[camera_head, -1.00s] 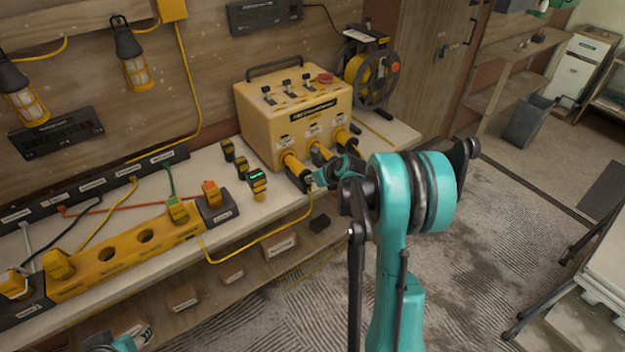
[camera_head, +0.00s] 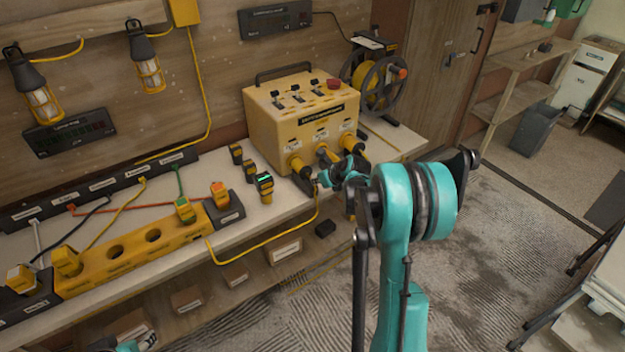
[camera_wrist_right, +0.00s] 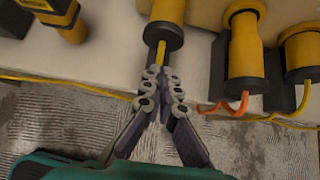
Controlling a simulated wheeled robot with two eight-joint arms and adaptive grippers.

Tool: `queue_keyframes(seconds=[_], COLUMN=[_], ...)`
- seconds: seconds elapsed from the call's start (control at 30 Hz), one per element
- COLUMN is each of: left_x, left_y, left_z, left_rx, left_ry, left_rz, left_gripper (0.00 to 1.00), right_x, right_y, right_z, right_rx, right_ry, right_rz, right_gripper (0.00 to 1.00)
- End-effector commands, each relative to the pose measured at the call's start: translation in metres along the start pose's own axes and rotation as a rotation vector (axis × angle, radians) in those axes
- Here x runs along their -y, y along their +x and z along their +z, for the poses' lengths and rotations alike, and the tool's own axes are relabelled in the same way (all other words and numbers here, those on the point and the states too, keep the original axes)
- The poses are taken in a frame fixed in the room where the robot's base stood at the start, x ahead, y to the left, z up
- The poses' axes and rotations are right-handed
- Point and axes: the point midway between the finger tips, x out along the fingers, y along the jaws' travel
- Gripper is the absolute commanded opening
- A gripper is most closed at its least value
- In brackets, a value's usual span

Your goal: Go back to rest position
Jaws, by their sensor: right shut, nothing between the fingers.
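My right arm (camera_head: 405,230) reaches over the workbench edge. My right gripper (camera_head: 322,183) is beside the front of the yellow power box (camera_head: 290,120), by its leftmost front plug (camera_head: 300,166). In the right wrist view, the gripper (camera_wrist_right: 161,78) is shut and empty. Its fingertips are just in front of the dark end of a yellow plug (camera_wrist_right: 166,12) with a yellow cable; whether they touch it I cannot tell. A teal piece of my left arm (camera_head: 126,346) shows at the bottom left edge; its fingers cannot be made out.
A yellow socket strip (camera_head: 130,250) with plugs and cables lies along the bench (camera_head: 275,213). Small yellow-black devices (camera_head: 264,186) stand left of the power box. A cable reel (camera_head: 378,85) is behind it. A shelf with boxes is below; patterned floor (camera_head: 490,270) lies open at right.

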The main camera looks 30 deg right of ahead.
Motion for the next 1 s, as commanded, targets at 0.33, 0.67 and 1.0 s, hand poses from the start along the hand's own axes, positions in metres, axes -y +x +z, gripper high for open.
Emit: queue_keyframes(seconds=[0.33,0.67,1.0], left_x=[0.0,0.0,0.0], left_y=[-0.02,-0.024,-0.021], left_z=[-0.015,-0.017,-0.014], left_rx=[0.0,0.0,0.0], left_ry=[0.0,0.0,0.0], left_rz=[0.0,0.0,0.0], left_gripper=[0.4,0.4,0.4], right_x=[0.001,0.001,-0.068], right_y=[-0.08,-0.102,-0.139], right_z=[0.0,-0.001,0.001], right_rx=[-0.001,-0.001,-0.047], right_ry=[0.0,-0.001,-0.521], right_rz=[-0.001,0.0,0.026], right_gripper=[0.0,0.0,0.0])
